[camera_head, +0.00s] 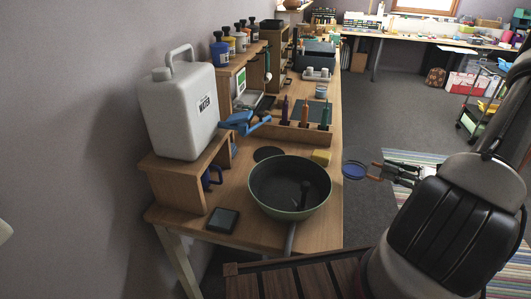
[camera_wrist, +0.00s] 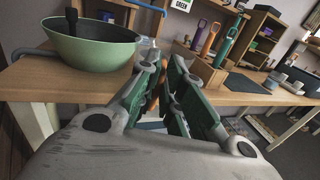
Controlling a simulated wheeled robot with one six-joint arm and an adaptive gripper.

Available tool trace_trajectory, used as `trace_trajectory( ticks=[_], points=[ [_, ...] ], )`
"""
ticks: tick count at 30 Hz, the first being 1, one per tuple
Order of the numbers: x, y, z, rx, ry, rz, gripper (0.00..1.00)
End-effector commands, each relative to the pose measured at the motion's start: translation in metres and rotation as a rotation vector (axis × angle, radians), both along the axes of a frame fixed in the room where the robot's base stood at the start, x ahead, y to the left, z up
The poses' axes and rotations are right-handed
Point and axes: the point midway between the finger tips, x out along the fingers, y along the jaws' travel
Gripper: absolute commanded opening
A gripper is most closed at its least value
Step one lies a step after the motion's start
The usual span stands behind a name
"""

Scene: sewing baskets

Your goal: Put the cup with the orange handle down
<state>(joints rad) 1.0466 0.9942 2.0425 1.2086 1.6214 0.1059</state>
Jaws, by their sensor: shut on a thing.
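The cup with the orange handle (camera_head: 355,170) is a clear cup with blue at its bottom. In the head view it hangs in the air just right of the wooden counter's edge, over the grey floor. My gripper (camera_head: 380,173) comes from the right and is shut on the orange handle. In the wrist view my gripper (camera_wrist: 168,85) has its green-padded fingers close together. A clear, glassy shape beyond the fingertips there seems to be the cup (camera_wrist: 147,48), mostly hidden by the fingers.
A green pan (camera_head: 290,207) with a dark inside stands on the counter (camera_head: 245,232). A white water canister (camera_head: 180,115) stands on a shelf at left. Some bare wood lies around the pan.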

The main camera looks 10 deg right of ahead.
Motion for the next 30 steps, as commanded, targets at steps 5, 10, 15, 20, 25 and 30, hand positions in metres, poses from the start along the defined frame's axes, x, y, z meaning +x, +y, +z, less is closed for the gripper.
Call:
trace_trajectory(
  ticks=[5,10,15,20,25,30],
  points=[
    [0.013,0.021,-0.001,0.004,0.001,0.012,0.00],
    [0.041,0.056,-0.001,0.002,0.002,0.013,0.00],
    [0.071,0.094,-0.001,0.002,0.002,0.014,0.00],
    [0.099,0.129,-0.001,0.002,0.001,0.013,0.00],
    [0.129,0.167,-0.001,0.002,0.000,0.014,0.00],
    [0.159,0.204,-0.001,-0.001,-0.001,0.012,0.00]
  ],
)
